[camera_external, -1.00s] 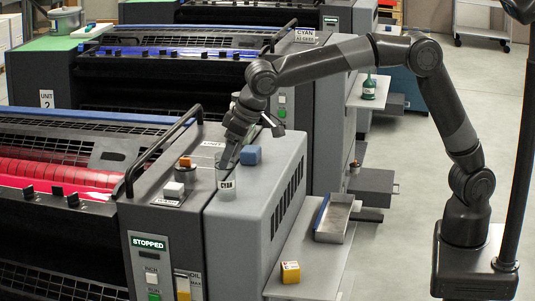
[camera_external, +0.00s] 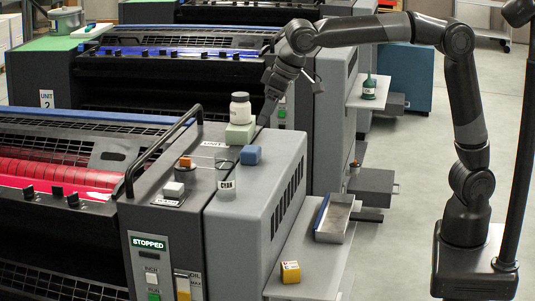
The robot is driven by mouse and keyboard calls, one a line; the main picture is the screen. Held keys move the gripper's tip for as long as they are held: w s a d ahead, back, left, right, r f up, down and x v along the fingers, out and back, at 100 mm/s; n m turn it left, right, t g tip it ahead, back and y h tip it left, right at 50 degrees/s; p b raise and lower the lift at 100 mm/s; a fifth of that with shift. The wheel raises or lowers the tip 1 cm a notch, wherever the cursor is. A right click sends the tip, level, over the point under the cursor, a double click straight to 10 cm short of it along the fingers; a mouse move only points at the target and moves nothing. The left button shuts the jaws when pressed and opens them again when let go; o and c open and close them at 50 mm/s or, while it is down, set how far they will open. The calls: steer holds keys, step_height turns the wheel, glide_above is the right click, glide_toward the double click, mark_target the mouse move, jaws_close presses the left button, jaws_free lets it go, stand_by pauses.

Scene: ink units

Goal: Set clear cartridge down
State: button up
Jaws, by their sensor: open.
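A clear cartridge (camera_external: 226,175) with a CYAN label stands upright on the grey top of the front press unit (camera_external: 255,190). My gripper (camera_external: 266,117) is above and behind it, near the far end of that top, well apart from the cartridge. It is open, with nothing seen in it. The fingertips are small and dark, so their exact gap is hard to make out.
A blue block (camera_external: 250,155) sits just right of the cartridge. Behind stands a white jar (camera_external: 240,108) on a green block (camera_external: 240,133). A yellow box (camera_external: 290,272) and tray (camera_external: 335,220) are on the side shelf.

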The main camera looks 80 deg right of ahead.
steer(key=s+d, duration=1.2)
steer(key=s, duration=0.3)
steer(key=s+d+f, duration=0.3)
steer(key=s+f, duration=0.2)
steer(key=s, duration=0.3)
steer(key=s+d+f+t, duration=0.1)
steer(key=s+d+f, duration=0.2)
steer(key=s+f, duration=0.2)
steer(key=s, duration=0.2)
steer(key=shift+s+d, duration=0.25)
steer(key=shift+s, duration=0.1)
